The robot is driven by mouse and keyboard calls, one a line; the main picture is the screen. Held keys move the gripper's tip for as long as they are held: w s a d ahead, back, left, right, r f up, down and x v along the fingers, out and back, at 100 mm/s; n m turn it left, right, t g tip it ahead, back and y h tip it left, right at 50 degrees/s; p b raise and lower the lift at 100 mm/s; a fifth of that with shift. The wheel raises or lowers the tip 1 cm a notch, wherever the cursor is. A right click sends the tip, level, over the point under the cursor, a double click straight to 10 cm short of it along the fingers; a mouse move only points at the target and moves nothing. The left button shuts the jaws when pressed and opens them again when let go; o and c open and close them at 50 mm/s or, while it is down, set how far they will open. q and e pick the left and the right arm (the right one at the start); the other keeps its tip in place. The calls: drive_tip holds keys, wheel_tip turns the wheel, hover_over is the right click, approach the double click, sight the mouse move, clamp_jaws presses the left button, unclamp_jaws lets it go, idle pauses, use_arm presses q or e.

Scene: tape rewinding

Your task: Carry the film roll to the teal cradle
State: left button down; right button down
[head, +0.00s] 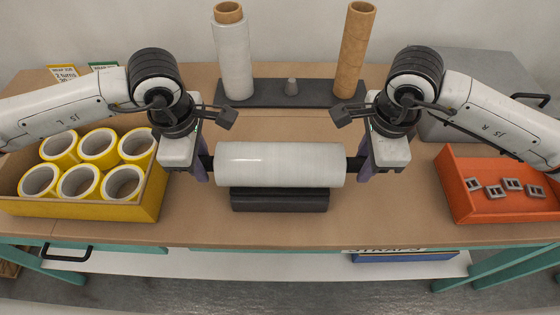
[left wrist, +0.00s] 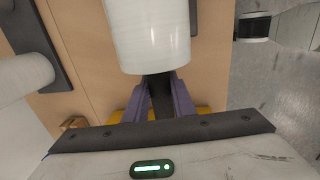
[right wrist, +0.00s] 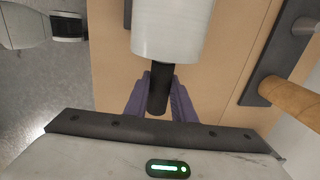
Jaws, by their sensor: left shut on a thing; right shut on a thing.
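The film roll (head: 280,164) is a white cylinder lying level, with a dark handle at each end. My left gripper (head: 203,171) is shut on its left handle, and my right gripper (head: 363,171) is shut on its right handle. The left handle (left wrist: 160,85) and right handle (right wrist: 159,88) sit between purple fingers in the wrist views. A dark block-like holder (head: 280,200) shows just below and in front of the roll. I cannot tell whether they touch. I make out no teal cradle; the teal in view is on the bench frame (head: 130,262).
A dark base (head: 262,94) at the back holds an upright white roll (head: 233,58) and a brown cardboard tube (head: 356,52). A yellow box (head: 90,209) of tape rolls stands left. An orange tray (head: 462,200) with several metal buckles and a grey case (head: 440,125) stand right.

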use_arm(q)
drive_tip(key=shift+r, duration=0.25)
use_arm(e)
drive_tip(key=shift+w+r, duration=0.1)
drive_tip(key=shift+r, duration=0.15)
